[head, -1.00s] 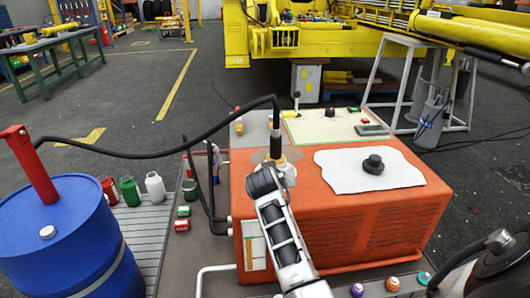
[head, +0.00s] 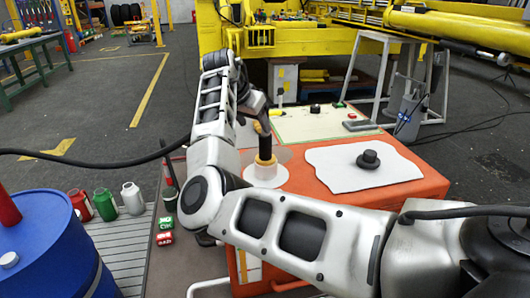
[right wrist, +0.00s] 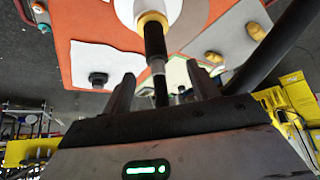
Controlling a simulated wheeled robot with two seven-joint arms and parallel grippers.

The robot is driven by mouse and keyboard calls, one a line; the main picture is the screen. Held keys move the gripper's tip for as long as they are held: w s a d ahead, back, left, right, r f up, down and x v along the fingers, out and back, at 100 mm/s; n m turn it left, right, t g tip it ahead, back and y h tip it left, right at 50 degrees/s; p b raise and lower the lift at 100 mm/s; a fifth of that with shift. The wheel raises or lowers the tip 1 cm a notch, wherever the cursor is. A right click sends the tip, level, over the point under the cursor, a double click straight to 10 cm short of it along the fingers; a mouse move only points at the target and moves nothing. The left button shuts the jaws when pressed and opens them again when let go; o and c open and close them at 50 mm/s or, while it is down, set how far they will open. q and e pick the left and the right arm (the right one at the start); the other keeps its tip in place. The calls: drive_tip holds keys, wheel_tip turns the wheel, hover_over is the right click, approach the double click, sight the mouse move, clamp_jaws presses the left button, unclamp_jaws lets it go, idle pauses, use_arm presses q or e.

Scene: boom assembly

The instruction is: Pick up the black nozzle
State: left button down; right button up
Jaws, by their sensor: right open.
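The black nozzle (head: 265,147) stands upright in a yellow-ringed round white holder (head: 264,176) on the orange machine (head: 405,203). In the right wrist view the nozzle (right wrist: 156,45) runs down the picture toward the gap between my fingers. My right gripper (right wrist: 162,86) is open, with one finger on each side of the nozzle's thinner end; I cannot tell whether they touch it. In the head view my right gripper (head: 257,108) is at the nozzle's upper part, partly hidden by my own arm. My left gripper is not in view.
A black hose (head: 95,160) runs from the left and passes behind my arm; it also crosses the right wrist view (right wrist: 283,48). A black knob-like part (head: 369,160) sits on a white sheet (head: 335,174). A blue drum (head: 45,250) and several bottles stand left.

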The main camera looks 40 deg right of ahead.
sight(263, 134)
drive_tip(key=x, duration=0.3)
drive_tip(key=shift+d+f, duration=0.1)
drive_tip(key=shift+f, duration=0.15)
drive_tip(key=shift+s+d+x, duration=0.1)
drive_tip(key=shift+x, duration=1.25)
drive_tip(key=shift+s+d+x, duration=0.1)
drive_tip(key=shift+d+x, duration=0.05)
drive_tip(key=shift+x, duration=1.2)
drive_tip(key=shift+r, duration=0.2)
clamp_jaws()
